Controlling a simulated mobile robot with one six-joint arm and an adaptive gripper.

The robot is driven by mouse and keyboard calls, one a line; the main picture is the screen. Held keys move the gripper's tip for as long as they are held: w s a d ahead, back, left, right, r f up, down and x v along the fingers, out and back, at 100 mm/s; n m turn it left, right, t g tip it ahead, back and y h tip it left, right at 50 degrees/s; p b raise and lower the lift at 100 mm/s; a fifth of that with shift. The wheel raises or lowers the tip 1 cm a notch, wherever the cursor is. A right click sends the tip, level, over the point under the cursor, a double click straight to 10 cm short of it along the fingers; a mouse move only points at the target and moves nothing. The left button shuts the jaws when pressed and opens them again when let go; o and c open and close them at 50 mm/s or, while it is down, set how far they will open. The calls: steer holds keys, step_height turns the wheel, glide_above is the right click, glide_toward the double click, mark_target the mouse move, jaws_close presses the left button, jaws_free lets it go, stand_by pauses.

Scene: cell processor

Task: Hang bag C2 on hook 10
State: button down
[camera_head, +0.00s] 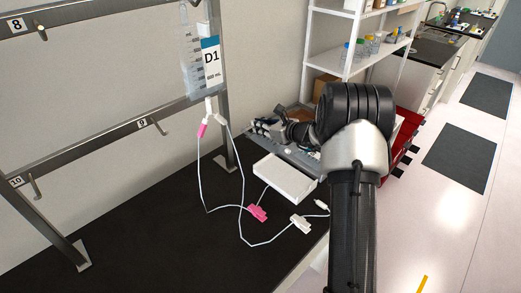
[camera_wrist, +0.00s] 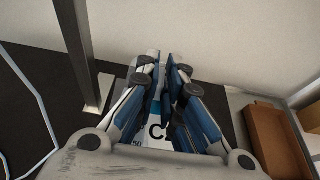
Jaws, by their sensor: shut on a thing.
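My gripper (camera_wrist: 167,66) is shut on bag C2 (camera_wrist: 157,132), whose label shows partly between and below the fingers in the wrist view. In the head view my gripper (camera_head: 262,127) is low over the grey surface at the back right of the dark bench. Bag C2 is mostly hidden; I cannot tell whether it rests on that surface. Hook 10 (camera_head: 35,187) is empty on the lower rail at the far left, beside its number plate (camera_head: 16,181), well away from my gripper.
Bag D1 (camera_head: 211,62) hangs on the rack's right side, its tubes trailing to pink (camera_head: 257,212) and white (camera_head: 300,223) clamps on the bench. Hooks 8 (camera_head: 42,33) and 9 (camera_head: 157,127) are empty. A white box (camera_head: 284,178) lies near my gripper. The bench's left is clear.

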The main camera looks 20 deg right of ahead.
step_height(320, 180, down, 8)
steer(key=shift+f+b, duration=0.25)
steer(key=shift+b, duration=0.65)
steer(key=shift+f+b, duration=0.3)
steer(key=shift+b, duration=0.05)
steer(key=c, duration=1.7)
jaws_free()
steer(key=shift+r, duration=0.2)
